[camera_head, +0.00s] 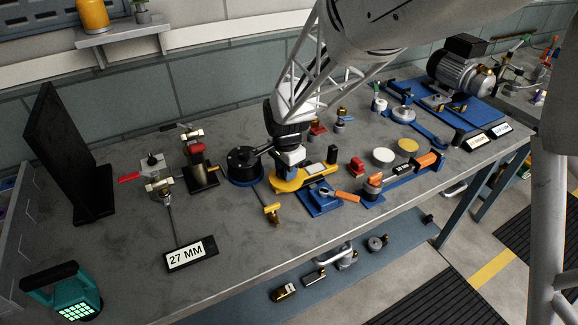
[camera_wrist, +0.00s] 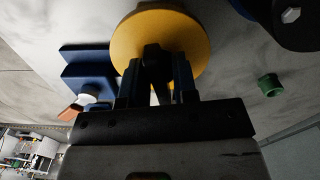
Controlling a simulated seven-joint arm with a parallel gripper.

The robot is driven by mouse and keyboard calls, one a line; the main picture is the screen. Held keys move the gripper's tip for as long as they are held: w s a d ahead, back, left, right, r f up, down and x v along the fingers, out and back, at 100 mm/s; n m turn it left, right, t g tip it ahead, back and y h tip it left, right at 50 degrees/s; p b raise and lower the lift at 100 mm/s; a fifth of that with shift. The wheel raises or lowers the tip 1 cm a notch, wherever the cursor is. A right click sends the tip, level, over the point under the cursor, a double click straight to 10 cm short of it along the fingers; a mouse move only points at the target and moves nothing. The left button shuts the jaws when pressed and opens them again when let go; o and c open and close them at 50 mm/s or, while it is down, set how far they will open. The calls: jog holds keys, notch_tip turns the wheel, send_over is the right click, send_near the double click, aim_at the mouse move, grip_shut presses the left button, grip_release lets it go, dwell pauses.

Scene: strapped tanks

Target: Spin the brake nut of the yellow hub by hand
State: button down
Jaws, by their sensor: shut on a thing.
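The yellow hub (camera_wrist: 190,35) shows as a round yellow disc at the top middle of the wrist view. In the head view the yellow piece (camera_head: 287,184) lies on the bench below my gripper (camera_head: 289,163). In the wrist view my gripper (camera_wrist: 156,82) has its two dark fingers on either side of a dark nut (camera_wrist: 151,54) in front of the hub. The fingers are shut on this nut. The nut is hidden in the head view behind my wrist.
A blue fixture (camera_wrist: 90,72) stands left of the hub in the wrist view. A round black unit (camera_head: 243,165) is close on the left in the head view. An orange-handled tool (camera_head: 346,197) lies to the right. The bench front near the 27 MM sign (camera_head: 190,255) is mostly clear.

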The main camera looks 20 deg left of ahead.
jog(key=shift+m, duration=2.4)
jog(key=shift+m, duration=4.8)
